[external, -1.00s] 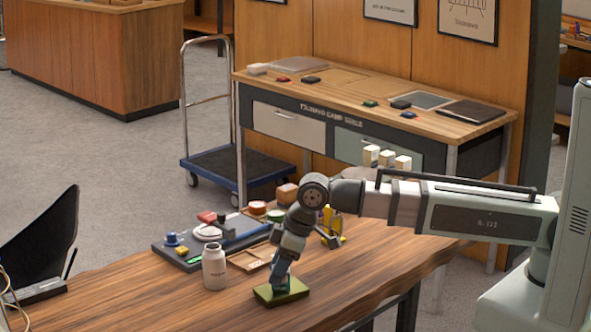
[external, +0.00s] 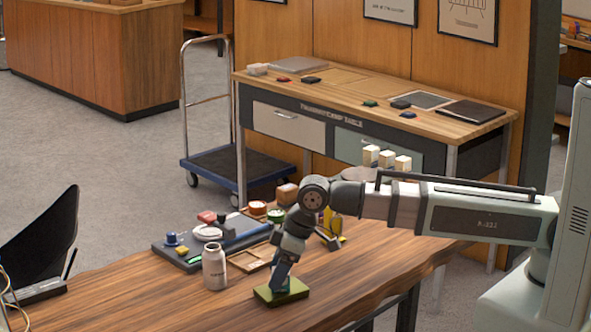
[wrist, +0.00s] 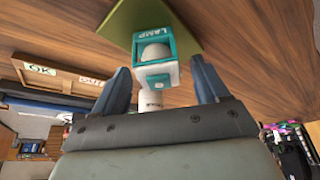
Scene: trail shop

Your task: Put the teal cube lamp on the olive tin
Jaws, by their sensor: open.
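The teal cube lamp (wrist: 155,60), with a white dome and the word LAMP, stands over the olive tin (wrist: 122,20) in the wrist view. It appears to rest on the tin's top, though the contact edge is not clear. The olive tin also shows in the external view (external: 281,293), flat on the wooden table. My gripper (wrist: 160,76) is open, with a finger on either side of the lamp and visible gaps between. In the external view my gripper (external: 279,284) is down at the tin and hides most of the lamp.
A white bottle (external: 214,267) stands left of the tin. Behind it are a wooden tray (external: 251,258) and a dark board (external: 178,254) bearing several small items. A yellow item (external: 335,224) stands behind my arm. The table right of the tin is clear.

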